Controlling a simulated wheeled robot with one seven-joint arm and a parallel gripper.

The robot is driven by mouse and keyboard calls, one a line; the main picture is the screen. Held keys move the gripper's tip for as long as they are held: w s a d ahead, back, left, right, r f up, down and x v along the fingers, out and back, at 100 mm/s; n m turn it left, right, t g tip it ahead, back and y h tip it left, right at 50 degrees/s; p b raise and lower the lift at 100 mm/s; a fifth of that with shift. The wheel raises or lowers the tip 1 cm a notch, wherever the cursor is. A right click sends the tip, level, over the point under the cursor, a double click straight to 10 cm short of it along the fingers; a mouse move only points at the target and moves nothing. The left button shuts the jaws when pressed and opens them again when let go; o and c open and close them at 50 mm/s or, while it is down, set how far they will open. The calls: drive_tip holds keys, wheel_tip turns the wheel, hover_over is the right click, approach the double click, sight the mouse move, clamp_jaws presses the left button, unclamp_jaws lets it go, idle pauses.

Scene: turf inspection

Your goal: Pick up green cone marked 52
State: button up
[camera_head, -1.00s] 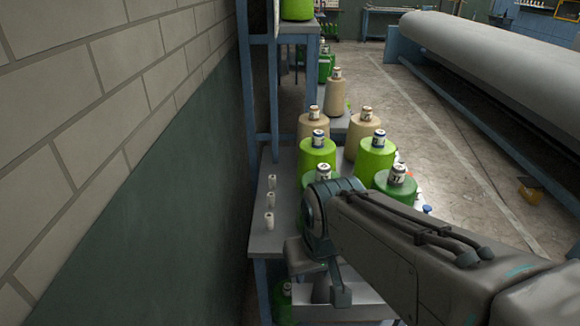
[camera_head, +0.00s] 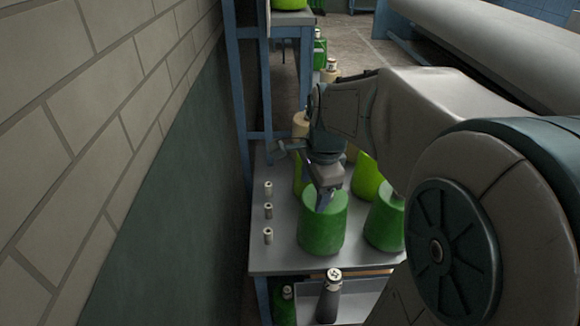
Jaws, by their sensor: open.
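Several green cones of yarn stand on a grey shelf table (camera_head: 275,258). The nearest dark green cone (camera_head: 323,232) stands upright at the front. My gripper (camera_head: 323,203) is open and points down at this cone's top, which it partly covers. A second dark green cone (camera_head: 384,222) stands to the right, partly behind my arm. Brighter green cones (camera_head: 367,178) stand behind. My gripper and arm hide most of the labels, and no number 52 can be read, so I cannot tell which cone is marked 52.
A dark cylinder with a white top (camera_head: 330,290) stands lower in front, near another green cone (camera_head: 284,305). A brick wall (camera_head: 120,130) closes the left side. A large pale roll (camera_head: 490,55) lies at right.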

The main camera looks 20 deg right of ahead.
drive_tip(key=w+d+r+m+p, duration=0.4)
drive_tip(key=w+d+m, duration=0.25)
drive_tip(key=m, duration=0.65)
drive_tip(key=shift+m+g, duration=0.3)
drive_tip(key=shift+m, duration=0.4)
drive_tip(key=f, duration=0.2)
drive_tip(key=w+f, duration=0.1)
drive_tip(key=f, duration=0.2)
drive_tip(key=d+f+p, duration=0.1)
drive_tip(key=f, duration=0.2)
drive_tip(key=shift+w+f, duration=0.2)
drive_tip(key=shift+w+f+p, duration=0.25)
drive_tip(key=shift+f+p, duration=0.1)
drive_tip(key=shift+f, duration=1)
drive_tip(key=shift+w+f+p, duration=0.2)
drive_tip(key=shift+f+p, duration=0.1)
drive_tip(key=shift+f, duration=1.05)
clamp_jaws()
drive_tip(key=shift+w+d+r, duration=0.1)
